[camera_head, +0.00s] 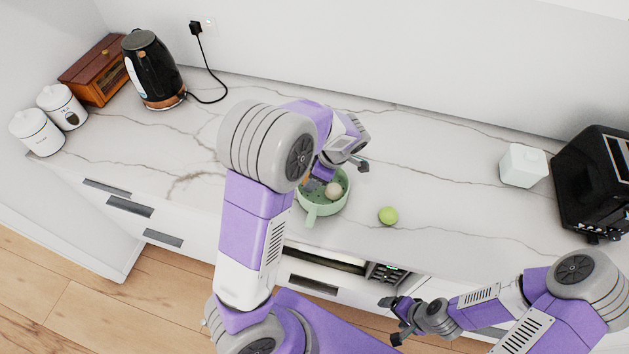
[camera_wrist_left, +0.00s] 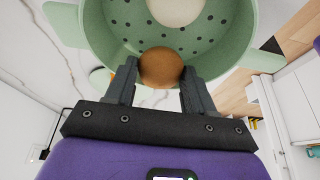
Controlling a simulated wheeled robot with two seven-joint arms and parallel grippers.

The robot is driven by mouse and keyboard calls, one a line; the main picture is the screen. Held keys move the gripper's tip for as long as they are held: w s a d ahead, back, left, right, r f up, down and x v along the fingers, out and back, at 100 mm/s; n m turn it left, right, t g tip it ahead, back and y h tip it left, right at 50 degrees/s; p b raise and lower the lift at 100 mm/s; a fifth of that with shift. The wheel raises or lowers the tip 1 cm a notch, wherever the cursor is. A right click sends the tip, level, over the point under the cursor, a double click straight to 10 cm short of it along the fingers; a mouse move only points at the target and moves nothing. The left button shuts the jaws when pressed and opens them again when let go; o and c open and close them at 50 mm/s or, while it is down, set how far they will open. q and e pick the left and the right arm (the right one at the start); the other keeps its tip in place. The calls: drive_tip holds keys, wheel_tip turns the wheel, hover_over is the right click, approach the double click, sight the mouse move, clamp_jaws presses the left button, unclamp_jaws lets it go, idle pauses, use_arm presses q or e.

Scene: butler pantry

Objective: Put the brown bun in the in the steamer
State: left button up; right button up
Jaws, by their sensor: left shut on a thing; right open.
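The green steamer (camera_head: 322,203) stands on the counter near its front edge, with holes in its floor. It also shows in the left wrist view (camera_wrist_left: 232,40). The brown bun (camera_wrist_left: 161,67) is between the fingers of my left gripper (camera_wrist_left: 160,80), which is shut on it. The bun appears over or inside the near side of the steamer; I cannot tell if it touches the floor. A pale bun (camera_head: 334,190) lies in the steamer. My right gripper (camera_head: 396,318) is open and empty, low in front of the counter.
A green bun-sized ball (camera_head: 388,215) lies on the counter right of the steamer. A black kettle (camera_head: 152,70), white canisters (camera_head: 37,132) and a wooden box (camera_head: 94,70) stand at left. A pale green box (camera_head: 523,166) and black toaster (camera_head: 596,185) stand at right.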

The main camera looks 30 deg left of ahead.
use_arm(q)
drive_tip(key=shift+f, duration=1.3)
drive_tip(key=shift+f+b, duration=0.15)
drive_tip(key=shift+b, duration=0.2)
drive_tip(key=o, duration=0.8)
drive_tip(key=shift+c, duration=0.2)
drive_tip(key=shift+w+d+r+p, duration=0.1)
drive_tip(key=shift+r+p, duration=0.2)
drive_tip(key=shift+r, duration=0.1)
drive_tip(key=s+p+v, duration=0.1)
drive_tip(key=v, duration=1)
drive_tip(key=shift+w+d+r, duration=0.2)
drive_tip(key=shift+w+r, duration=0.05)
drive_tip(key=shift+w, duration=0.25)
